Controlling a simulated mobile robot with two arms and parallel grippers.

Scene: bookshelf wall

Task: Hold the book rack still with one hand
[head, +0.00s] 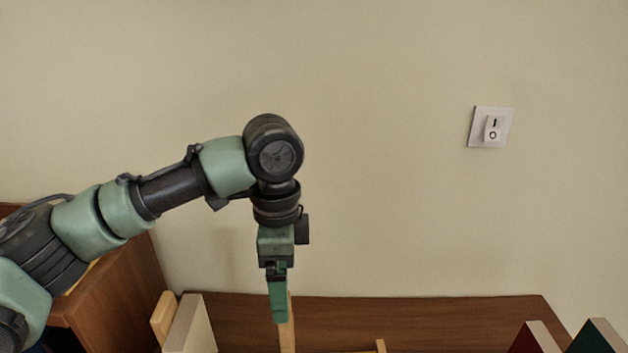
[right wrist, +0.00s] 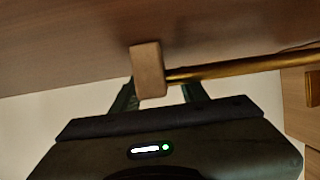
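The book rack shows in the head view as a light wooden post (head: 287,335) in front of a brown wooden panel, with a small part of it further right (head: 381,346); the lower part is cut off. My left gripper (head: 279,300) points straight down at the top of this post. Its finger overlaps the post, and I cannot tell whether it grips it. In the right wrist view, a light wooden block end (right wrist: 149,70) with a golden rod lies between the two spread fingers of my right gripper (right wrist: 160,95). A gap shows at the right finger.
A brown wooden cabinet side (head: 115,285) stands at the left. A pale book (head: 192,325) leans beside a light wooden piece (head: 164,317). Dark red (head: 528,342) and dark green (head: 592,340) books stand at the lower right. A switch (head: 491,127) is on the bare wall.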

